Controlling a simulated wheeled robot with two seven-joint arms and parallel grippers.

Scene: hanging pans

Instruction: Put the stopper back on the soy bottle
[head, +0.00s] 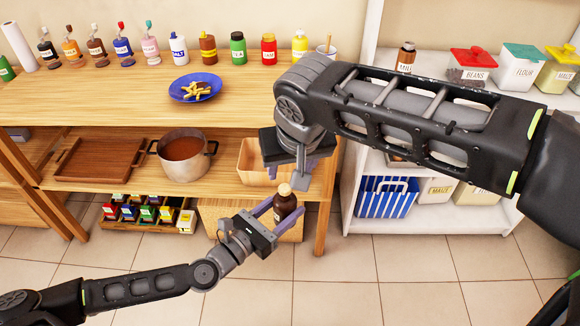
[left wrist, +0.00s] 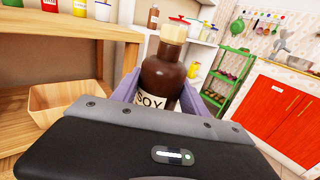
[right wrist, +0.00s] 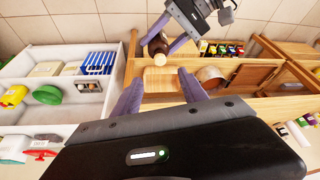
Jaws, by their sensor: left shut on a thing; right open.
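The soy bottle (left wrist: 165,78) is dark brown with a white label reading SOY; it stands nearly upright in the left wrist view. My left gripper (head: 286,208) is shut on the bottle's body and holds it in the air in front of the shelf. The cream stopper (left wrist: 173,33) sits on top of the bottle's neck; it also shows in the head view (head: 285,189) and the right wrist view (right wrist: 159,60). Whether it is fully seated cannot be told. My right gripper (right wrist: 160,78) is open and empty, above the bottle and apart from it.
A wooden shelf unit (head: 110,100) carries a row of bottles, a blue plate (head: 207,80) and a pot (head: 184,148). A light wooden box (left wrist: 62,98) is on its lower shelf. A white shelf (head: 350,190) with canisters stands right. The tiled floor in front is clear.

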